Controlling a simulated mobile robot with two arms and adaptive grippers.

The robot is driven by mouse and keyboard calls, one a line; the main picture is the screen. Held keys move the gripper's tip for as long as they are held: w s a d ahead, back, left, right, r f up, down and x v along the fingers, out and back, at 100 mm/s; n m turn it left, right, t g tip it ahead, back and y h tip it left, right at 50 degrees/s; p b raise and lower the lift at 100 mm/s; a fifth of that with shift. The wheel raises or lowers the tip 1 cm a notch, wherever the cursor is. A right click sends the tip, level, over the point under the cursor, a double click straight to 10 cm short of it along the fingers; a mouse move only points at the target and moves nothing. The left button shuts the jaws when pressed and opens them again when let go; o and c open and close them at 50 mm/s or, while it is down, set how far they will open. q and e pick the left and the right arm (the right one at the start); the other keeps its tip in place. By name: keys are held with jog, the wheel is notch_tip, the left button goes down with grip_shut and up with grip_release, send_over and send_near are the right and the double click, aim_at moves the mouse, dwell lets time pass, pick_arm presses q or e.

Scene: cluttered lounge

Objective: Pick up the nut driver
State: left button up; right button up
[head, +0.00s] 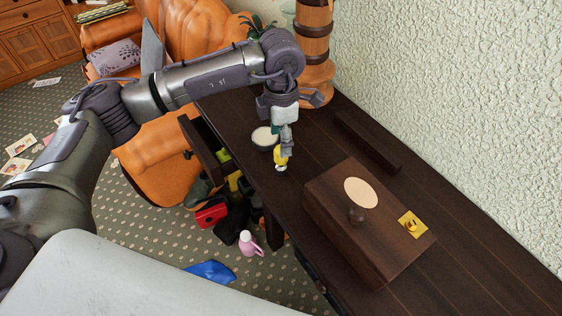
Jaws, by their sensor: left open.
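My left gripper (286,148) points down over the dark wooden desk, and its fingers are small in the head view. A small yellow and pale object (281,158) shows right at its fingertips. It may be the nut driver, but it is too small and too covered by the fingers to be sure. I cannot tell whether the fingers touch it. My right gripper is not in view.
A dark wooden box (335,205) stands right of the gripper. A white-topped bowl (264,137) sits just left. A tall wooden barrel-like piece (314,50) stands behind. A desk drawer (205,150) hangs open. The desk's right end is bare.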

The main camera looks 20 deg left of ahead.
aim_at(281, 160)
pick_arm(q)
jog(key=shift+f+p, duration=0.6)
jog(key=shift+f, duration=2.1)
grip_shut()
